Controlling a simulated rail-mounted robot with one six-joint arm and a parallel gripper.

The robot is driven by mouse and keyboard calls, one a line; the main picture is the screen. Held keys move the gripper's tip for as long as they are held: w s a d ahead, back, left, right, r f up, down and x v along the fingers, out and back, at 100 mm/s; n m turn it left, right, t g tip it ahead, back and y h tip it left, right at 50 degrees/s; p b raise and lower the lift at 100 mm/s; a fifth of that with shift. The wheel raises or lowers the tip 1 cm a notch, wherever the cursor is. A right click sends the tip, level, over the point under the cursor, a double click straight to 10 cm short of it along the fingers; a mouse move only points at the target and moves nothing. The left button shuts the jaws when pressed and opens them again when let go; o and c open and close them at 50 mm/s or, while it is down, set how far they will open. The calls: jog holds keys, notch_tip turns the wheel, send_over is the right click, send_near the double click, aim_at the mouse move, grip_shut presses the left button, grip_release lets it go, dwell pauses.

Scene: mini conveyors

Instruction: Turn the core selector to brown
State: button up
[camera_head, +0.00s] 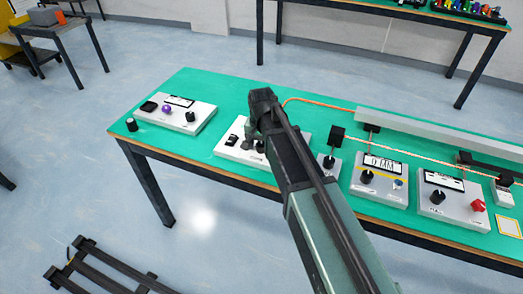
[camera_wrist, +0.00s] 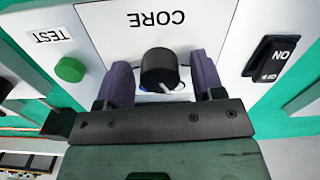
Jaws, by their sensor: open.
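The core selector is a round black knob (camera_wrist: 159,68) with a white pointer mark, on a white panel (camera_wrist: 105,22) under the upside-down word CORE in the wrist view. A trace of blue shows at its lower edge; no brown mark can be made out. My gripper (camera_wrist: 162,74) is open, with one purple finger on each side of the knob. A gap shows by the left finger; contact on the right cannot be told. In the head view my gripper (camera_head: 257,142) is over the white panel (camera_head: 228,152), and my arm hides part of it.
In the wrist view a green TEST button (camera_wrist: 69,69) is left of the knob and a black ON rocker switch (camera_wrist: 271,56) right. On the green table (camera_head: 217,88) stand a panel with a purple button (camera_head: 167,109) and a 0 MM display unit (camera_head: 381,164).

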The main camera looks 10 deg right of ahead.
jog(key=shift+r, duration=0.1)
jog(key=c, duration=0.9)
jog(key=shift+n, duration=0.4)
jog(key=n, duration=0.4)
jog(key=shift+n, duration=2.5)
